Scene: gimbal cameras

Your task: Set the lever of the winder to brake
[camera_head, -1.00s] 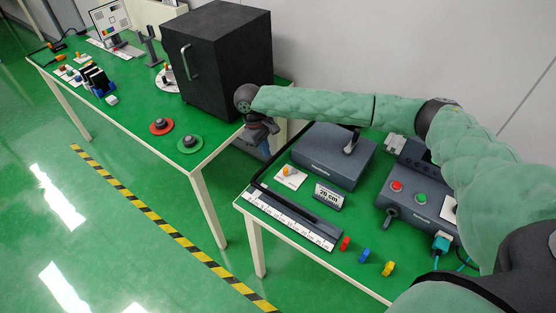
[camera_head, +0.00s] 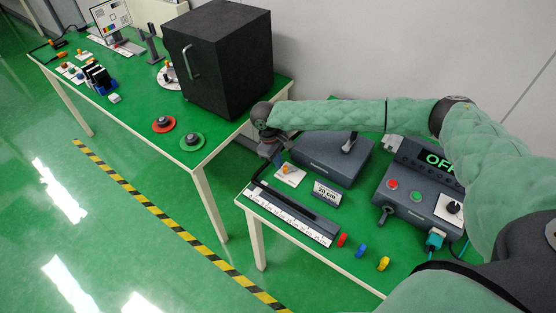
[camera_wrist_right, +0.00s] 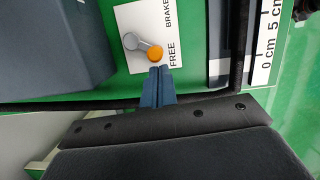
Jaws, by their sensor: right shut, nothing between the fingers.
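The lever (camera_wrist_right: 143,47) has an orange knob (camera_wrist_right: 155,54) and sits on a white plate (camera_wrist_right: 133,17) marked BRAKE and FREE. In the right wrist view the knob end lies beside the word FREE. The plate also shows in the head view (camera_head: 291,179), at the left end of the near table. My right gripper (camera_wrist_right: 160,72) is shut and empty. In the wrist view its fingertips are right by the knob, on the side away from BRAKE; whether they touch cannot be told. It shows in the head view (camera_head: 277,161) above the plate. My left gripper is out of view.
A dark grey box (camera_head: 320,165) stands behind the plate. A ruler (camera_head: 290,217) on a dark rail and a 20 cm sign (camera_head: 327,193) lie in front. A control box (camera_head: 411,199) with an OFF display stands to the right. The black cabinet (camera_head: 222,58) is on the other table.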

